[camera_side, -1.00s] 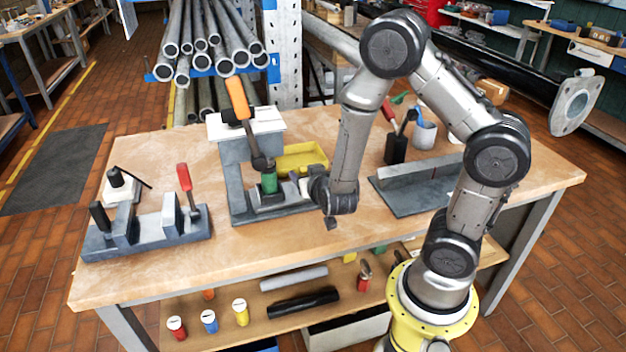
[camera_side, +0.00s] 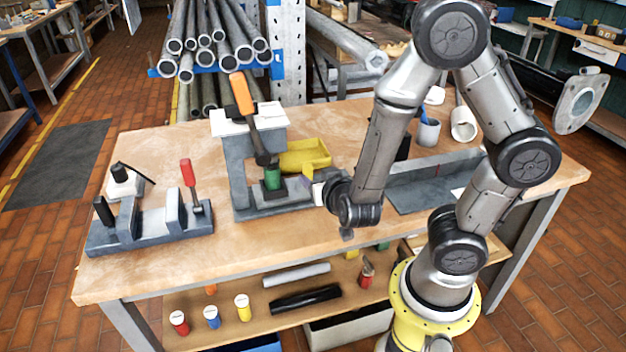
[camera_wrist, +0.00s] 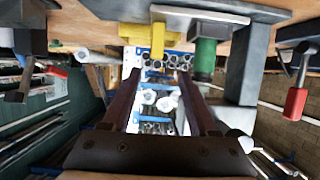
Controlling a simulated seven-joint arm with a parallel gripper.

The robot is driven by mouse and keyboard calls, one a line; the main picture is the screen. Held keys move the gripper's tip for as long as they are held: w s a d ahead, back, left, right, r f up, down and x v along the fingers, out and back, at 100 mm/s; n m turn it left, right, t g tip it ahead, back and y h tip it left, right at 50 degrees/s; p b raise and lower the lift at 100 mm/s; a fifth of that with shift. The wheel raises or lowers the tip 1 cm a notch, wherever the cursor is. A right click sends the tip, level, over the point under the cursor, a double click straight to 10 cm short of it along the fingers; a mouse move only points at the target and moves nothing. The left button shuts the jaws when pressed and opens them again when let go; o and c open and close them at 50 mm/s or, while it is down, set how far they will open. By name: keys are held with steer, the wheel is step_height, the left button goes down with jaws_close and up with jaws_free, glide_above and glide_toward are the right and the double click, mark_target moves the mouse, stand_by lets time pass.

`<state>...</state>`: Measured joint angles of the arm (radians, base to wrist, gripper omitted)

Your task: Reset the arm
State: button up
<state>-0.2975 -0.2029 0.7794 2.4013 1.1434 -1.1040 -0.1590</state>
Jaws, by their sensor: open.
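My gripper (camera_side: 314,188) is just right of the grey press (camera_side: 236,175), low over the bench and pointing left; its tips are partly hidden in the side view. In the wrist view, my gripper's two dark fingers (camera_wrist: 158,78) are spread apart with nothing held between them. The press has an orange-handled lever (camera_side: 241,94) and a green cylinder (camera_side: 272,178) below it. The green cylinder also shows in the upside-down wrist view (camera_wrist: 205,55), apart from the fingers.
A yellow bin (camera_side: 306,154) stands behind my gripper. A grey angle plate (camera_side: 425,198) and a cup (camera_side: 428,132) are at right. The bench front (camera_side: 250,245) is clear.

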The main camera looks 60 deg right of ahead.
steer(key=w+a+r+n+y, duration=0.1)
steer(key=a+r+n+y, duration=0.15)
steer(key=a+y, duration=0.3)
steer(key=w+a+r+n+y, duration=0.1)
steer(key=a+r+n+y, duration=0.1)
steer(key=a+r+y, duration=0.35)
steer(key=s+r+n+g, duration=0.2)
steer(key=s, duration=0.6)
steer(key=s+d+r+n+g+h, duration=0.1)
steer(key=s+n, duration=0.1)
steer(key=s, duration=0.5)
steer(key=shift+s+d+r+g+h, duration=0.3)
steer(key=shift+s+r+g, duration=0.05)
steer(key=shift+r+g, duration=0.05)
